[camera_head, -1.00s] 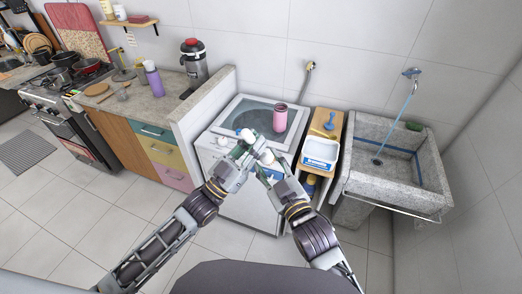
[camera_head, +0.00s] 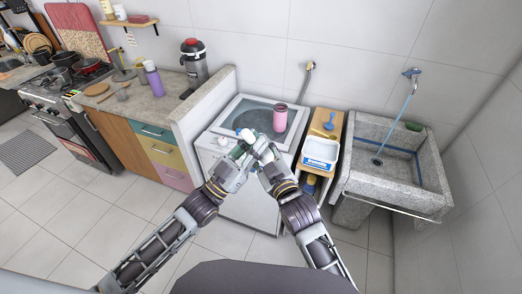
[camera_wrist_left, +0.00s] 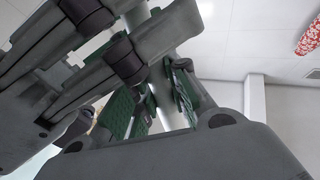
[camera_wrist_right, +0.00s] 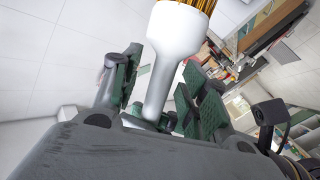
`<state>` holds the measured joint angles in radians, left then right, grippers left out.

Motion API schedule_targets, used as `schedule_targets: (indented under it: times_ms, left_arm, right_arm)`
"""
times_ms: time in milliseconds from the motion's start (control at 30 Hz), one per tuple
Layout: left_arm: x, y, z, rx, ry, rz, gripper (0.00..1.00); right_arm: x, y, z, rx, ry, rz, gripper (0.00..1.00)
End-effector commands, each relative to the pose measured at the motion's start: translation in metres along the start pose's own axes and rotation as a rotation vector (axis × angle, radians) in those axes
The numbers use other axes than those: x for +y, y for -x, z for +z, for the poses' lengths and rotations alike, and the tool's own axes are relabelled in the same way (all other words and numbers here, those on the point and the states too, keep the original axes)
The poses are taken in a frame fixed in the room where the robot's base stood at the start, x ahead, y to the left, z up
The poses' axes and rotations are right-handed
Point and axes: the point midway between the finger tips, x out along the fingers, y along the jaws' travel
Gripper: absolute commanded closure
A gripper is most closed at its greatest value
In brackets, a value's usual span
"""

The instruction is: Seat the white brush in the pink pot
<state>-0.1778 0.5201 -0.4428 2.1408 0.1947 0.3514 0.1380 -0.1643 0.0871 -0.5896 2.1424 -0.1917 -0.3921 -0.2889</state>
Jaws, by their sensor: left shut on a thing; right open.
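The pink pot (camera_head: 280,118) stands upright on the washing machine's lid, to the right of and beyond my grippers. My left gripper (camera_head: 244,148) is shut on the white brush (camera_wrist_right: 176,45). In the right wrist view the brush shows a smooth white body with golden bristles at the top. Its narrow end reaches down between the green-padded fingers of my right gripper (camera_wrist_right: 160,105), which is open around it. I cannot tell if they touch it. In the left wrist view my left fingers (camera_wrist_left: 160,105) hide most of the brush.
The washing machine (camera_head: 245,195) is under both grippers. A wooden stand with a white tub (camera_head: 319,155) is on its right, then a stone sink (camera_head: 400,185). A low wall (camera_head: 205,105) and a counter with a purple bottle (camera_head: 154,80) are on the left.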

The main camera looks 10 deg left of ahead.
Motion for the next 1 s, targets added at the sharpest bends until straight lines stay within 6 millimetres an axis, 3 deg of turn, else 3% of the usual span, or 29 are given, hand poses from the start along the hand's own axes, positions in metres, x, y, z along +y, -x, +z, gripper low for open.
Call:
schedule_targets:
  times_ms: [167, 500, 567, 600, 767, 1000]
  left_arm:
    - [0.0, -0.0001, -0.0002, 0.001, 0.0, 0.0, 1.0]
    - [0.0, -0.0001, -0.0002, 0.0, 0.0, 0.0, 1.0]
    - [0.0, -0.0001, -0.0002, 0.0, 0.0, 0.0, 1.0]
    - [0.0, -0.0001, -0.0002, 0.0, 0.0, 0.0, 0.79]
    - [-0.0001, -0.0001, -0.0002, 0.0, 0.0, 0.0, 0.58]
    - [0.0, 0.0, -0.0001, 0.0, 0.0, 0.0, 0.58]
  right_arm:
    - [0.0, 0.0, -0.0001, 0.0, 0.0, 0.0, 0.56]
    - [0.0001, 0.0002, -0.0001, 0.0, 0.0, 0.0, 0.99]
    - [0.0001, 0.0002, -0.0001, 0.0, 0.0, 0.0, 1.0]
    - [0.0003, 0.0002, -0.0003, 0.001, 0.0, 0.0, 1.0]
    - [0.0003, 0.0002, -0.0002, 0.0, 0.0, 0.0, 1.0]
    - [0.0002, 0.0002, -0.0002, 0.0, 0.0, 0.0, 1.0]
